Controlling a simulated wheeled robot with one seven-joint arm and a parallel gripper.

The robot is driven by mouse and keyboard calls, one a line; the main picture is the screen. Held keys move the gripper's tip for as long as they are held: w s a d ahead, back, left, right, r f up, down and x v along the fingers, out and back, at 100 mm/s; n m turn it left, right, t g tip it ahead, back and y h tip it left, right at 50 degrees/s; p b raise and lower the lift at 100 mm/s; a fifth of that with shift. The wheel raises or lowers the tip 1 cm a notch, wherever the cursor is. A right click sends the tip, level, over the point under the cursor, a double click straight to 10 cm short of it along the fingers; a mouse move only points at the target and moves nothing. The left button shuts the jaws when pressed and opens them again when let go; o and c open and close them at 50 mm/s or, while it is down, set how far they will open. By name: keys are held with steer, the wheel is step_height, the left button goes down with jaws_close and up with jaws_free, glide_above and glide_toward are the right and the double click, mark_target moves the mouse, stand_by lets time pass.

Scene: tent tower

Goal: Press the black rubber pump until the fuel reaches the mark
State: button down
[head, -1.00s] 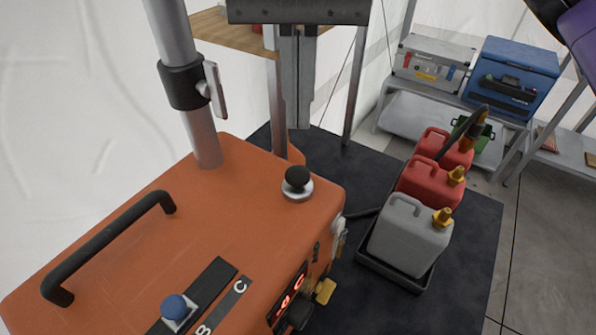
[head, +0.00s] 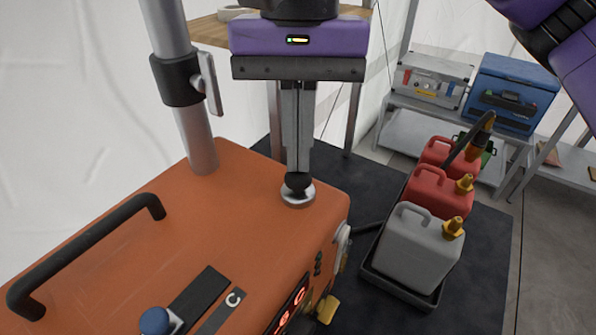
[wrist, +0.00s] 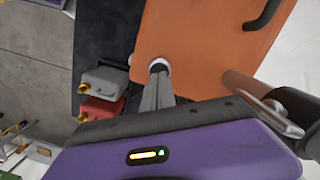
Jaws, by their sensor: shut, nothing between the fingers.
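The black rubber pump (head: 298,182) is a small dark dome on a silver ring (head: 298,198) on top of the orange machine (head: 200,240). My gripper (head: 298,170) points straight down with its fingers together and empty. The fingertips are at the top of the pump and appear to touch it; I cannot tell how far it is pressed. In the wrist view the fingertips (wrist: 158,68) cover the pump, and only part of the pale ring (wrist: 158,62) shows. No fuel level or mark can be made out.
A grey pole with a clamp (head: 178,80) rises from the machine left of my gripper. A black handle (head: 85,255) and a blue knob (head: 155,321) are nearer. Grey (head: 412,250) and red (head: 440,192) canisters stand in a tray at right.

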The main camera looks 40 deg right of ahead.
steer(key=shift+f+b, duration=0.35)
steer(key=shift+f, duration=0.35)
steer(key=shift+r, duration=0.1)
steer(key=shift+w+d+r+p, duration=0.2)
steer(key=shift+w+d+r, duration=0.05)
steer(key=shift+w+d, duration=0.3)
steer(key=shift+w+d+r+p, duration=0.15)
steer(key=shift+w+d+r, duration=0.1)
steer(key=shift+w+d, duration=0.3)
steer(key=shift+a, duration=0.1)
step_height(320, 180, up, 8)
steer(key=shift+w+d+f, duration=0.15)
steer(key=shift+w+d, duration=0.1)
steer(key=shift+w, duration=0.1)
stand_by(0.4)
